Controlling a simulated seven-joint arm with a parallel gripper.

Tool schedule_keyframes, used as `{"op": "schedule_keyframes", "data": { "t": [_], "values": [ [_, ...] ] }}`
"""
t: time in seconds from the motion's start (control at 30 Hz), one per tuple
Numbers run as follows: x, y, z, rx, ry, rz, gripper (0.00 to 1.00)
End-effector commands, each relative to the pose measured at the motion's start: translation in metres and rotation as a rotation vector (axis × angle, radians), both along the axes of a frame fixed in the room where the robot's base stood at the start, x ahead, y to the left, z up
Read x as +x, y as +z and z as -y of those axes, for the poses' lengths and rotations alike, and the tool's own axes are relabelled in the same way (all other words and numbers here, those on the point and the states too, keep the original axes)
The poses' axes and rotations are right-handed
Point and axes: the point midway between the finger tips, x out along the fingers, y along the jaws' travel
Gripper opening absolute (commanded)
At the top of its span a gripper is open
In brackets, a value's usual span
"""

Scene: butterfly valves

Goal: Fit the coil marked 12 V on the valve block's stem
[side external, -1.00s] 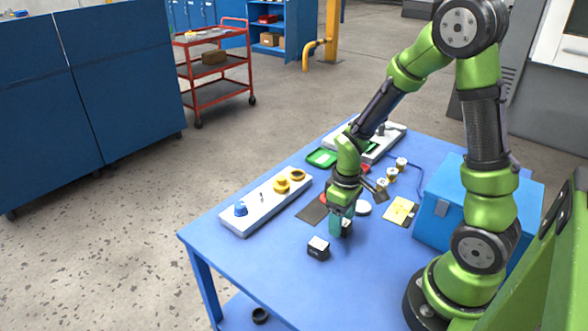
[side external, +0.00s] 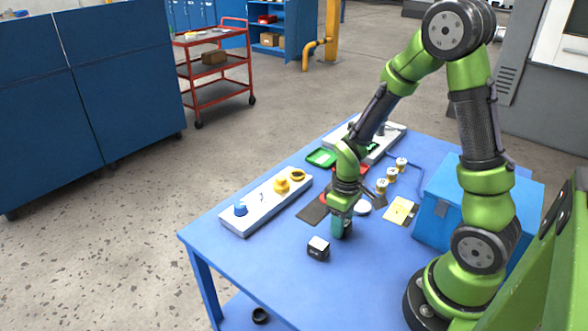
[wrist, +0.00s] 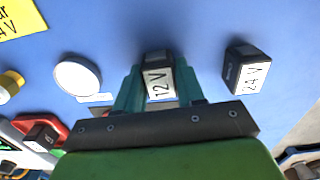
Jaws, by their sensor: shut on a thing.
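My gripper (wrist: 145,92) is shut on a dark coil with a white label reading 12 V (wrist: 158,84). The side view shows my gripper (side external: 342,229) pointing down, low over the blue table; I cannot tell whether the coil touches the table. A similar dark coil marked 24 V (wrist: 240,78) stands apart, to the right in the wrist view; it also shows in the side view (side external: 318,249). A long pale block (side external: 250,217) lies at the table's left, with a blue part, a thin upright pin (side external: 263,197) and yellow parts; it looks like the valve block.
A white disc (wrist: 78,77) lies near my gripper. A yellow note (side external: 401,211), several brass-coloured fittings (side external: 381,186) and a blue box (side external: 432,221) are to the right. A green tray (side external: 321,158) and another pale block are behind. The table's front-left is clear.

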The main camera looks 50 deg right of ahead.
Motion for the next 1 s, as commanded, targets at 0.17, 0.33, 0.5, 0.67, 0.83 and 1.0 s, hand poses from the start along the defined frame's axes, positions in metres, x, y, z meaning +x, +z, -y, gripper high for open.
{"op": "schedule_keyframes", "data": {
  "t": [0.17,0.33,0.5,0.67,0.83,1.0],
  "values": [
    [0.002,0.019,0.0,-0.001,0.001,0.007,0.05],
    [0.002,0.055,0.0,-0.002,0.001,0.009,0.05],
    [0.001,0.084,0.0,-0.002,0.002,0.006,0.05],
    [0.005,0.088,-0.005,0.0,0.023,0.0,0.05],
    [0.056,0.084,-0.012,-0.001,0.055,-0.001,0.05],
    [0.125,0.081,-0.029,0.0,0.063,-0.001,0.05]
  ]
}}
